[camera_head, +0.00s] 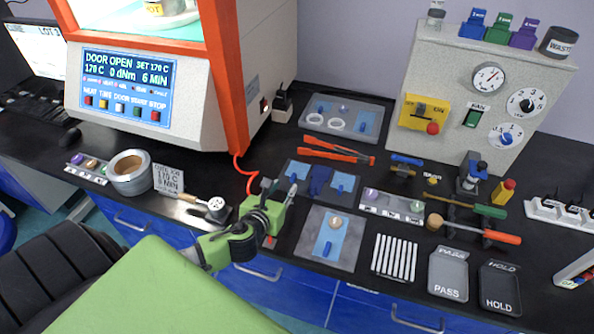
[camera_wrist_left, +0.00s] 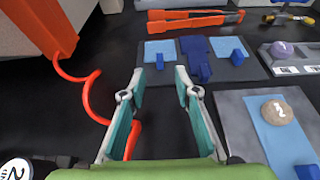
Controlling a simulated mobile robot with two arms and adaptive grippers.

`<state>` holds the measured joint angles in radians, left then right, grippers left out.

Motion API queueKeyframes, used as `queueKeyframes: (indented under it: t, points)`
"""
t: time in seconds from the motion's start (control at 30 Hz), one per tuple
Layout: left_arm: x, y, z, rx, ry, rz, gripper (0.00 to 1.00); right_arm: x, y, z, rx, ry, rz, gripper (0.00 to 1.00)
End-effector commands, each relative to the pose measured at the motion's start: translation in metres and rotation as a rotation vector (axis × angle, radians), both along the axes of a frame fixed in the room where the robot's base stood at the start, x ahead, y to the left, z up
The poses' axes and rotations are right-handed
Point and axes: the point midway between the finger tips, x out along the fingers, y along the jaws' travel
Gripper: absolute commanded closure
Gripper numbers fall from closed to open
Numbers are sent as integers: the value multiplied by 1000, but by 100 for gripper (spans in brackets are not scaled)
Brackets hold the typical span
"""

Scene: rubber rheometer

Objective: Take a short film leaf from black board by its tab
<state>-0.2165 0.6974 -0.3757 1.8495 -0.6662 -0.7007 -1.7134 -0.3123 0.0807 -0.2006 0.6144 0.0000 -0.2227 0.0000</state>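The black board (camera_wrist_left: 252,72) lies flat on the dark bench. It bears two short light-blue film leaves, a left one (camera_wrist_left: 160,47) and a right one (camera_wrist_left: 226,46), each with a small blue tab. A darker blue piece (camera_wrist_left: 195,48) with its own tab lies between them; it also shows in the head view (camera_head: 320,180). My left gripper (camera_head: 279,187) is at the board's near left side. In the left wrist view its fingers (camera_wrist_left: 160,73) are apart with nothing between them, and the left leaf's tab (camera_wrist_left: 160,62) appears just beyond them. My right gripper is out of view.
A grey board (camera_head: 345,254) with a longer blue leaf and a round sample lies nearer. Orange tweezers (camera_head: 336,150) lie behind the black board. An orange cable (camera_wrist_left: 88,100) curls left of the gripper. White strips (camera_head: 394,258) and PASS and HOLD trays (camera_head: 448,273) lie right.

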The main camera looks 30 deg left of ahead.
Motion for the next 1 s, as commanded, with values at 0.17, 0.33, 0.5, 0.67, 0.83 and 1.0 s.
queueKeyframes:
  t: [0.17,0.33,0.5,0.67,0.83,1.0]
  points:
    - [14,3,-6,0,0,0,71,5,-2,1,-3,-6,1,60]
    - [24,6,-9,0,0,1,71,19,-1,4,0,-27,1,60]
    - [44,11,-18,-1,0,3,71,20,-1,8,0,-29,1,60]
    - [58,14,-26,-1,1,0,71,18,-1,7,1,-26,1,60]
    - [62,15,-28,-1,1,-1,71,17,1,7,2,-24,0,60]
    - [61,15,-28,-1,1,-1,79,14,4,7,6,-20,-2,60]
